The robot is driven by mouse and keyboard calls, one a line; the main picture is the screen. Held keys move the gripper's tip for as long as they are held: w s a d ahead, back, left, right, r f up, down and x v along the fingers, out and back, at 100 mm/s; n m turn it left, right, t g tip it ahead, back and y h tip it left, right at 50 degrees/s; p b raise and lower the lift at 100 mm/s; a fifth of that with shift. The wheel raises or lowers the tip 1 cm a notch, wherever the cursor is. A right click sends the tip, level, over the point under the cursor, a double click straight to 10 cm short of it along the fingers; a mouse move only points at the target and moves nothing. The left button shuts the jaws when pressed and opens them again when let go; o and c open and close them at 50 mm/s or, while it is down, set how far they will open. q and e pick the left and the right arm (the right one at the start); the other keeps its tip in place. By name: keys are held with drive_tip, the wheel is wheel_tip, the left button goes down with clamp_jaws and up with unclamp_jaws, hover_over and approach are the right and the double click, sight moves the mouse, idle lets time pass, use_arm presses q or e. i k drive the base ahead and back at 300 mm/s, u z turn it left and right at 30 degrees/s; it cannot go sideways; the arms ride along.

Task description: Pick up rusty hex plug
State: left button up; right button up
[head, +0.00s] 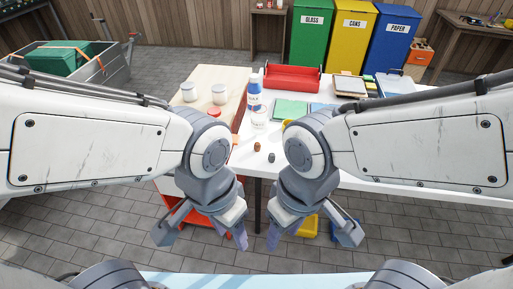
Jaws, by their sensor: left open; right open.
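A small brown piece (257,147), which looks like the rusty hex plug, sits on the white table near its front edge. A small dark grey piece (271,157) sits just to its right and nearer to me. Both are too small to make out their shape. My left gripper (202,236) is open and empty, below and left of the pieces in the head view, in front of the table. My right gripper (311,236) is open and empty, below and right of them. Neither touches anything.
Yellow and blue bins are partly hidden below the table. Coloured waste bins stand behind.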

sight(258, 145)
drive_tip(key=z, duration=1.3)
drive_tip(key=k, duration=0.5)
drive_tip(key=u, duration=1.3)
drive_tip(key=i, duration=1.5)
drive_tip(key=z, duration=0.35)
